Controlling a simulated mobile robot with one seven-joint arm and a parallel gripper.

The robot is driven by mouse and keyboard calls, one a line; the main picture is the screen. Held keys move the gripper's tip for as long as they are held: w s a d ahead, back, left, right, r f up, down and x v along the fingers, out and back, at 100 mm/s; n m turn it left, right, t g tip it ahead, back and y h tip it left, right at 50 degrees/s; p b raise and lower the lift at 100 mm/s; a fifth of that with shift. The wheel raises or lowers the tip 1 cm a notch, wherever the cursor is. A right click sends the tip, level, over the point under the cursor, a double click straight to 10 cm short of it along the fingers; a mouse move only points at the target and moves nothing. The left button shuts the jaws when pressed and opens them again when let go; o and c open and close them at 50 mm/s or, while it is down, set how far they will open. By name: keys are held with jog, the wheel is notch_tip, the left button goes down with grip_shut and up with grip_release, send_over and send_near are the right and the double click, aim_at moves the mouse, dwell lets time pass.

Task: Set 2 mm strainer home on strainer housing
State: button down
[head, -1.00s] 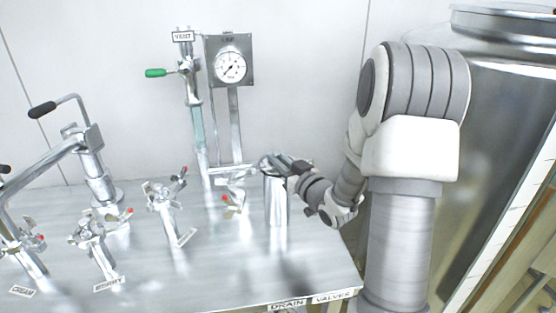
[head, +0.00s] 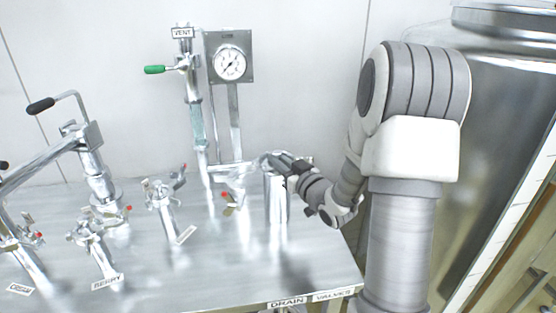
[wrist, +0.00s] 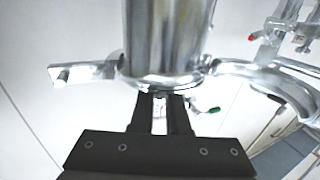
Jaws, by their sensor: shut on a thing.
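The strainer housing (head: 277,205) seems to be the upright steel cylinder near the right end of the steel bench in the head view. My gripper (head: 281,160) is at its top, reaching in from the right. In the wrist view my gripper (wrist: 161,98) is shut on a small metal part just under the flanged end of a large shiny steel cylinder (wrist: 165,45). I take the held part to belong to the 2 mm strainer, but I cannot tell strainer from housing here. How the strainer sits on the housing is hidden by glare and my gripper.
A pressure gauge (head: 230,64) on a post and a vent valve with a green handle (head: 155,70) stand behind. Several small valves with red tips stand to the left. A large steel tank (head: 500,120) is at the right.

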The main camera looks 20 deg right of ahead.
jog(key=c, duration=0.8)
grip_release()
jog(key=shift+f, duration=0.1)
jog(key=shift+s, duration=0.1)
jog(key=s+d+b, duration=0.1)
jog(key=s+b, duration=0.3)
jog(key=s, duration=0.1)
jog(key=s+d+b, duration=0.1)
jog(key=s+b, duration=0.2)
jog(key=s, duration=0.3)
jog(key=s+d+b, duration=0.1)
jog(key=s+b, duration=0.3)
jog(key=s, duration=0.1)
jog(key=shift+s+d+b, duration=0.2)
jog(key=shift+s+b, duration=0.15)
jog(key=shift+s, duration=0.05)
